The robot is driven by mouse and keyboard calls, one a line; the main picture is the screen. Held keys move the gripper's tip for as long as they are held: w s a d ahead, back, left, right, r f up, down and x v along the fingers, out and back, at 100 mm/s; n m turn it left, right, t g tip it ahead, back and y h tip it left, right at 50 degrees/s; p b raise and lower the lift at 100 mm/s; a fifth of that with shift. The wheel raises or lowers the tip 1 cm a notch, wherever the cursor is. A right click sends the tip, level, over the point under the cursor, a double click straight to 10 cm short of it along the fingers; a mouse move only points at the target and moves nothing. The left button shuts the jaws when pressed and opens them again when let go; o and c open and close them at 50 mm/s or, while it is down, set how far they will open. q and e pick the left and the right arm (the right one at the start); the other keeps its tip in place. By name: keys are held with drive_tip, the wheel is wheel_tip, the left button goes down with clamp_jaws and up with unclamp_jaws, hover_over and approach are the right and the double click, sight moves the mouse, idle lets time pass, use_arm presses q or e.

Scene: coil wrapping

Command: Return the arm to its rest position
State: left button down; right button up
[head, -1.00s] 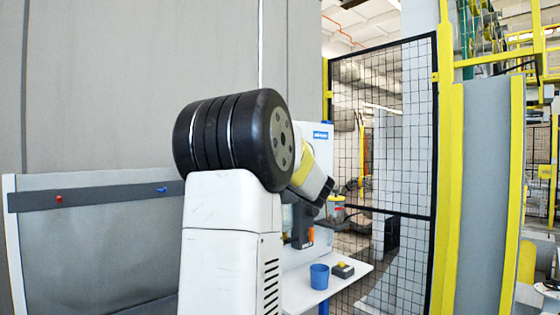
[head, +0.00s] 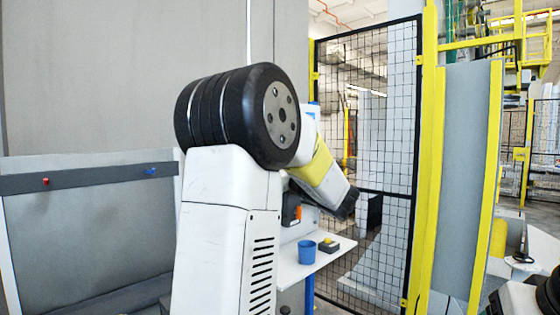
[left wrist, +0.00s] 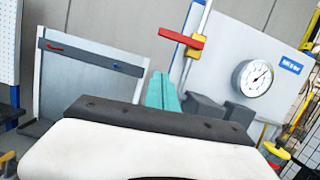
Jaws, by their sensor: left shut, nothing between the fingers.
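My left arm (head: 228,200) rises large in the middle of the head view, white with a black round joint. Its forearm with a yellow band (head: 318,168) slopes down to the right. The left gripper is hidden behind the arm in the head view. In the left wrist view, two teal pieces that look like my left gripper's fingers (left wrist: 164,84) stand together with nothing seen between them. My right gripper is not in view.
A white shelf (head: 293,272) holds a blue cup (head: 307,252) and a small yellow-topped box (head: 328,245). A mesh fence (head: 375,120) stands to the right. A grey panel (head: 95,235) is at left. The wrist view shows a round gauge (left wrist: 252,78) and a red bar (left wrist: 181,39).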

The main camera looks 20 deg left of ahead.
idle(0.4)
use_arm(q)
drive_tip(key=s+a+f+n+g+h, duration=0.4)
drive_tip(key=s+f+n+h, duration=0.2)
drive_tip(key=s+f, duration=0.5)
drive_tip(key=s+d+f+n+h, duration=0.4)
drive_tip(key=s+d+f+h, duration=0.15)
drive_tip(key=f, duration=0.25)
drive_tip(key=s+d+n+t+h, duration=0.1)
drive_tip(key=s+d+n+h, duration=0.3)
drive_tip(key=d, duration=0.5)
drive_tip(key=s+d+f+n+t+h, duration=0.1)
drive_tip(key=s+d+n+h, duration=0.3)
drive_tip(key=d, duration=0.6)
drive_tip(key=n+h, duration=0.2)
drive_tip(key=shift+f+n, duration=0.25)
drive_tip(key=shift+n, duration=0.15)
